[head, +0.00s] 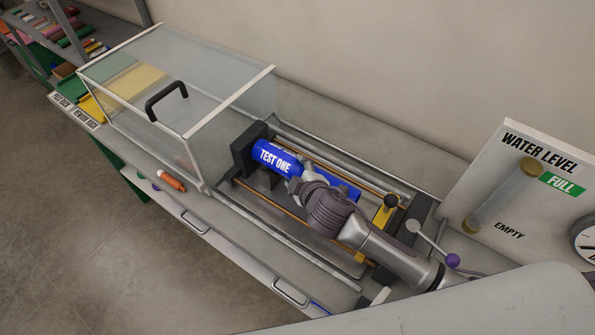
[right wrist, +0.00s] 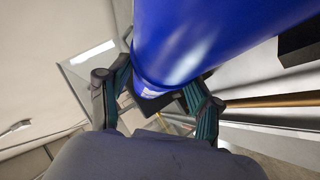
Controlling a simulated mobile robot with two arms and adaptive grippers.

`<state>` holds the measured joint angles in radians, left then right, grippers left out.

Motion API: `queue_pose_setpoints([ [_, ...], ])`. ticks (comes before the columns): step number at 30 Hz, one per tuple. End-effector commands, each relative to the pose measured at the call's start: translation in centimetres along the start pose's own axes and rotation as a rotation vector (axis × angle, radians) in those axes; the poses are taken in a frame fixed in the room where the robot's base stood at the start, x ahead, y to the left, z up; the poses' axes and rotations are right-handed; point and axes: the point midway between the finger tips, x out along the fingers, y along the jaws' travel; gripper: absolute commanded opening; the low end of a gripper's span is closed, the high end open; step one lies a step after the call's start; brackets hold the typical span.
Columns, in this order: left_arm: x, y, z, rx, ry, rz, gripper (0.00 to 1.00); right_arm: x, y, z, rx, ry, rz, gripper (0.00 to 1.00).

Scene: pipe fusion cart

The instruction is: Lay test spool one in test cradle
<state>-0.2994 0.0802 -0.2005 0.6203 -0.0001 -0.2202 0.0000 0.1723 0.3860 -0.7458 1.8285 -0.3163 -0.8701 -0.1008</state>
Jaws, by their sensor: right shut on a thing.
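The blue test spool one (head: 274,158), marked "TEST ONE", lies lengthwise along the test cradle (head: 258,190), a frame with long rods and a black end block (head: 247,146). Its label end is close to that block; I cannot tell whether it touches. More blue pipe shows beyond my wrist. My right gripper (head: 303,178) is shut on the spool from above, hiding its middle. In the right wrist view the fingers (right wrist: 160,96) stand on both sides of the blue spool (right wrist: 205,40). Whether the spool rests fully on its supports is hidden. My left gripper is not in view.
A clear cover (head: 185,85) with a black handle stands left of the cradle. A yellow clamp (head: 381,216) and a purple-knobbed lever (head: 452,261) are at its right end. A water level board (head: 520,190) stands at right. An orange marker (head: 172,181) lies on the front ledge.

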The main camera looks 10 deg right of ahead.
Motion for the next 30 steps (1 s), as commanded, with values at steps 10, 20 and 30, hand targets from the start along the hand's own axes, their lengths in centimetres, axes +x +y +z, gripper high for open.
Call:
queue_pose_setpoints([
  [10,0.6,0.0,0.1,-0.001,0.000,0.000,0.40,0.5,-0.6,0.4,0.000,0.002,0.002,0.14],
  [20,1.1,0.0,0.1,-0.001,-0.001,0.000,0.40,0.9,-1.1,0.8,0.001,0.002,0.002,0.14],
  [30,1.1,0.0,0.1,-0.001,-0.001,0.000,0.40,0.9,-1.2,0.9,0.001,0.001,0.001,0.93],
])
